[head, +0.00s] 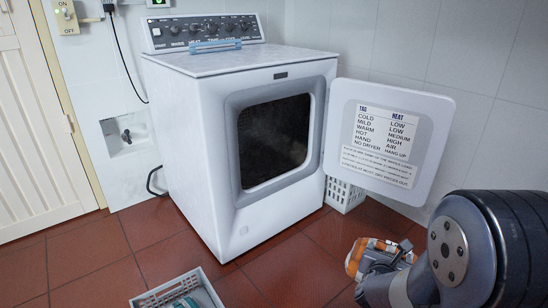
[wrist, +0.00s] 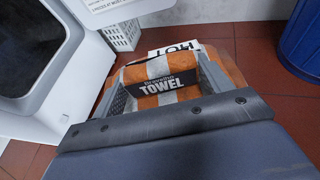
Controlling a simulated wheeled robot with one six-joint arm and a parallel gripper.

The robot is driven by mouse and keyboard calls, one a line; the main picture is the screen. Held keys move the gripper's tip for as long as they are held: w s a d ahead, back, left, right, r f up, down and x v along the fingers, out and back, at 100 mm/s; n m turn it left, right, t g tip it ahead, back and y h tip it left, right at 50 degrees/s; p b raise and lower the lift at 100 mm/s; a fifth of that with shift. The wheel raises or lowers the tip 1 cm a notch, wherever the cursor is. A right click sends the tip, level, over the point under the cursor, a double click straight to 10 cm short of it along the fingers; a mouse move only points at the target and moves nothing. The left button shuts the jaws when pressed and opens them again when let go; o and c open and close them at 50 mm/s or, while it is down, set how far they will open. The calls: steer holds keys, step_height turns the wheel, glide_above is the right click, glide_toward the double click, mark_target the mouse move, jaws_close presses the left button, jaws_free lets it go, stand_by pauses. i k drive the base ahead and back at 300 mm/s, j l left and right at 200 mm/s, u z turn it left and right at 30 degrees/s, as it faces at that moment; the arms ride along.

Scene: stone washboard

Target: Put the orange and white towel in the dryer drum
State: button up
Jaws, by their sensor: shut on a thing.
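The orange and white towel (head: 366,252) is at the lower right of the head view, beside my arm. In the wrist view the towel (wrist: 162,72) has a dark band reading TOWEL and sits between the two fingers of my gripper (wrist: 165,88), which is shut on it. In the head view my gripper (head: 392,260) is partly hidden by my arm. The dryer (head: 190,125) stands to the left of the gripper. Its door (head: 390,140) is swung open to the right, and its dark drum opening (head: 272,140) faces forward. The drum's inside is too dark to make out.
A white basket (head: 345,193) stands on the floor behind the open door. Another basket (head: 150,298) with cloth in it is at the bottom edge. A blue bin (wrist: 300,42) stands at the right in the wrist view. Red tile floor (head: 285,262) before the dryer is clear.

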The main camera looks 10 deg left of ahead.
mark_target(268, 166)
steer(key=i+l, duration=0.5)
steer(key=i+l+u, duration=0.1)
steer(key=i+l, duration=0.4)
steer(key=l, duration=0.15)
